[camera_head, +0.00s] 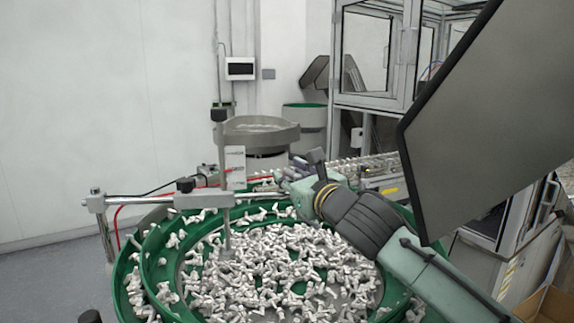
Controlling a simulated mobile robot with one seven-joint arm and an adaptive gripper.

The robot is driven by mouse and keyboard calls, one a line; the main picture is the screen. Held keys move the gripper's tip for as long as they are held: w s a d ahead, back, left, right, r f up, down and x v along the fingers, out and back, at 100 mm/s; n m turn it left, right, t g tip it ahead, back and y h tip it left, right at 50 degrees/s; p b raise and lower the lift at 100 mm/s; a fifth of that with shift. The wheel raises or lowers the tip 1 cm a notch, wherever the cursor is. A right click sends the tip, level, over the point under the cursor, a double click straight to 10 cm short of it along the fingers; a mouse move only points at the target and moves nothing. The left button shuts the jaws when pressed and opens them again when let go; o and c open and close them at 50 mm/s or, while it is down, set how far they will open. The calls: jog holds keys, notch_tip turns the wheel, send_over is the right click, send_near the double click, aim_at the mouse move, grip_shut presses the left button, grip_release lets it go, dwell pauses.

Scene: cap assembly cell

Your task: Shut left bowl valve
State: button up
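A large green bowl (153,262) fills the lower middle, holding many small white parts. A metal bar with a clamp block (204,199) crosses above its far left edge. A black knob (186,184) sits on the block, and a red hose (122,213) runs near it. I cannot tell for certain which fitting is the left bowl valve. My pale green arm reaches in from the lower right over the bowl. My gripper (299,187) is at its far end, right of the clamp block and apart from it. Its fingers are too small and overlapped to read.
A grey metal bowl (258,136) and a green-rimmed bin (304,117) stand behind. A track with small parts (362,169) runs behind my gripper. A glass-doored cabinet (371,52) stands at the back right. A large dark panel (480,105) blocks the upper right. Floor at left is clear.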

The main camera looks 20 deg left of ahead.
jog(key=shift+x, duration=1.15)
jog(key=shift+c, duration=0.6)
grip_shut()
